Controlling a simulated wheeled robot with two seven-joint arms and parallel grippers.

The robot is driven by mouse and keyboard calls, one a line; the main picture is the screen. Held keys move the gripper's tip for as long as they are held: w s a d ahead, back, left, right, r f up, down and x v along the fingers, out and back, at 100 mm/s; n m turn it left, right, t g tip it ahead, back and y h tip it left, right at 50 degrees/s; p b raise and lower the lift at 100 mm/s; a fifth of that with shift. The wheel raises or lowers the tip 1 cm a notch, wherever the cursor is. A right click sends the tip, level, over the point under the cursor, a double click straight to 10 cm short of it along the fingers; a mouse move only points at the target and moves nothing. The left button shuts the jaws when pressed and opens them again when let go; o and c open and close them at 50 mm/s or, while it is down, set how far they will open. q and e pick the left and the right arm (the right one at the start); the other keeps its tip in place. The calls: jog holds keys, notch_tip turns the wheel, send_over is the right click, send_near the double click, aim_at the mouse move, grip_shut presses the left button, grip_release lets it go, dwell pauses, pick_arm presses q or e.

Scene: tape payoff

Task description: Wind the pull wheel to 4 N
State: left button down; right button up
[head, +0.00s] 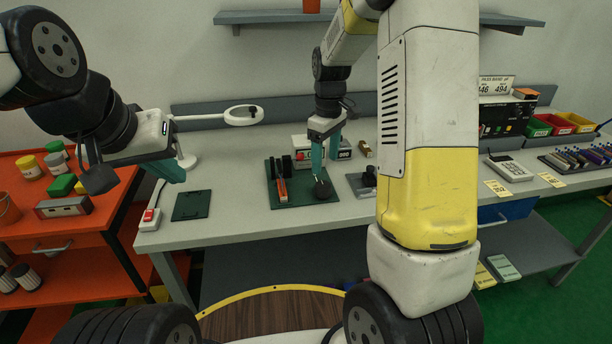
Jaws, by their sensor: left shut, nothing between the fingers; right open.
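A dark round knob (323,190), which looks like the pull wheel, sits at the right end of a dark green base plate (300,203) on the workbench. My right gripper (325,165) points down just above and behind the knob, with its teal fingers apart. I cannot tell whether a finger touches the knob. A pale box (300,142) with a red part and a dark display (344,154) stands behind the plate; its reading is too small to make out. My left gripper (174,173) is shut and empty, above the bench's left end, well away from the plate.
An orange bench (92,262) with jars stands at the left. A white lamp (243,115) reaches over the back left. A dark green mat (192,205) and a red-switch box (150,218) lie at the left. My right arm hides the bench's middle right.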

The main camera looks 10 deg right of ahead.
aim_at(323, 185)
jog(key=shift+w+a+f, duration=0.15)
jog(key=shift+f, duration=0.65)
notch_tip(323, 185, down, 7)
jog(key=shift+f, duration=0.1)
jog(key=c, duration=1.4)
jog(key=shift+o, duration=0.2)
